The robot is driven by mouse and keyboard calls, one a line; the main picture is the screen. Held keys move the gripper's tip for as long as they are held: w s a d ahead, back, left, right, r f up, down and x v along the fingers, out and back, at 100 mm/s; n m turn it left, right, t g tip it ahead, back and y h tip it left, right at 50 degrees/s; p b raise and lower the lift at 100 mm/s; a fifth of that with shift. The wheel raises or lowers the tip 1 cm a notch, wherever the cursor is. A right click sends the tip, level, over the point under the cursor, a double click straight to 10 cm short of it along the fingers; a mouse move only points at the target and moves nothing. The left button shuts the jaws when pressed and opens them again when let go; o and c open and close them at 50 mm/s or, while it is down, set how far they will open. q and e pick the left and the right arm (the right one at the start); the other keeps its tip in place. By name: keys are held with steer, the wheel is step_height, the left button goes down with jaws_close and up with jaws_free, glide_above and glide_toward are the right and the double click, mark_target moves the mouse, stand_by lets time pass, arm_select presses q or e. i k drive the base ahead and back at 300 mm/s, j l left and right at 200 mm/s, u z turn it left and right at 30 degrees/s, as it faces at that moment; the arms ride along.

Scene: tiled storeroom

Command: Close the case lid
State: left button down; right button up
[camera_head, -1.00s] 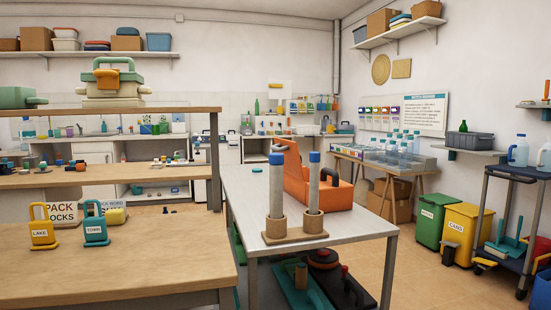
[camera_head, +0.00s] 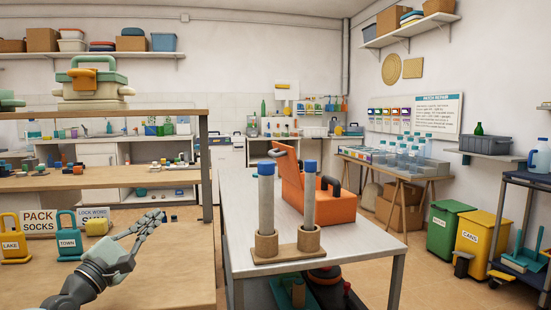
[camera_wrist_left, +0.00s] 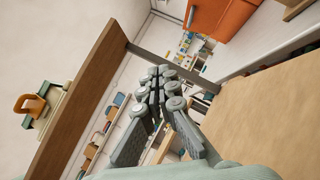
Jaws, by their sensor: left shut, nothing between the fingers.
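The orange case (camera_head: 335,208) stands on the light metal table behind two upright tubes. Its lid (camera_head: 292,182) is raised and tilted up at the left side of the case, so the case is open. A dark handle shows on the case body. Part of the case interior is hidden from this angle. My left gripper (camera_head: 160,217) is shut and empty above the wooden bench, left of the metal table and well apart from the case. In the left wrist view, its closed fingers (camera_wrist_left: 163,75) point toward orange surfaces of the case (camera_wrist_left: 222,14) at the top. My right gripper is not in view.
Two blue-capped grey tubes (camera_head: 309,195) in a wooden holder (camera_head: 288,251) stand in front of the case. The metal table (camera_head: 236,205) has bare room at its left side. Padlock-shaped blocks (camera_head: 68,238) stand on the bench.

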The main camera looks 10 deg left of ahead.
mark_target(280, 165)
steer(key=i+l, duration=0.15)
steer(key=i, duration=0.3)
steer(key=i+l, duration=0.15)
steer(key=i, duration=0.3)
steer(key=i+l, duration=0.1)
steer(key=i, duration=0.35)
